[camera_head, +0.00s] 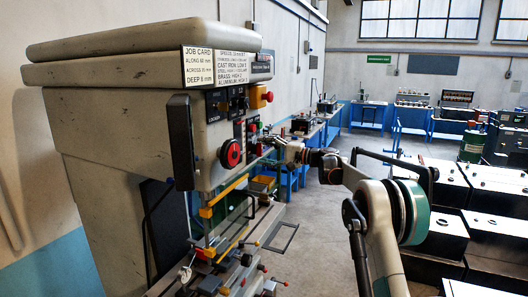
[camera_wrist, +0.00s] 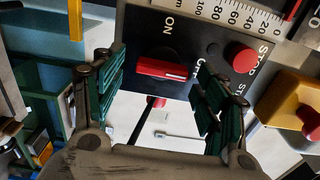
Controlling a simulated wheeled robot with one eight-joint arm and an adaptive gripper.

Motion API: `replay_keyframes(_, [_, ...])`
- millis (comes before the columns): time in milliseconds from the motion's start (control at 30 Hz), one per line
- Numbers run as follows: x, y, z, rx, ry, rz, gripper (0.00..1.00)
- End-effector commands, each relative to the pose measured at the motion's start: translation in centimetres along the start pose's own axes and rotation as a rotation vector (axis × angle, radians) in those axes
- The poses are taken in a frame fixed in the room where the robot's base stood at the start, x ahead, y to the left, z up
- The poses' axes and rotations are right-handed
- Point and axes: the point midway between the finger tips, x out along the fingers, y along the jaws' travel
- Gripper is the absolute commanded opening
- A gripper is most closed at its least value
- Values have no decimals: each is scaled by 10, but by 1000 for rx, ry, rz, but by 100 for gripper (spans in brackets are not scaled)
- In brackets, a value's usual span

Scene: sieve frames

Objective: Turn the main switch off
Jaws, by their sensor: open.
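The main switch (camera_wrist: 163,69) is a red bar-shaped handle with a white line on a dark panel marked ON. It shows in the wrist view, its bar roughly across the picture. My gripper (camera_wrist: 158,75) is open, with one green ridged finger on each side of the switch. The fingers appear apart from the handle, and their depth to the panel is hard to judge. In the head view my gripper (camera_head: 272,143) is at the right side of the machine's head, and I cannot make out the switch clearly there.
A red STOP button (camera_wrist: 240,57) sits right of the switch. A yellow box with a red button (camera_wrist: 300,98) juts out further right. In the head view, the big machine (camera_head: 120,120) fills the left, with its table and handles below my gripper. Dark cabinets (camera_head: 495,185) stand right.

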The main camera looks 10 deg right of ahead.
Motion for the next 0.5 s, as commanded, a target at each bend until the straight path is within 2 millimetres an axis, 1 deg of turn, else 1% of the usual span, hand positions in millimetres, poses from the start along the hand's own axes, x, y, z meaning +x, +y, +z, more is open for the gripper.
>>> replay_keyframes(167, [-30, 0, -1, 0, 3, 0, 67])
replay_keyframes(400, [-79, 0, -1, 0, 3, 0, 67])
replay_keyframes(500, [-95, 0, -1, 0, 3, 0, 67])
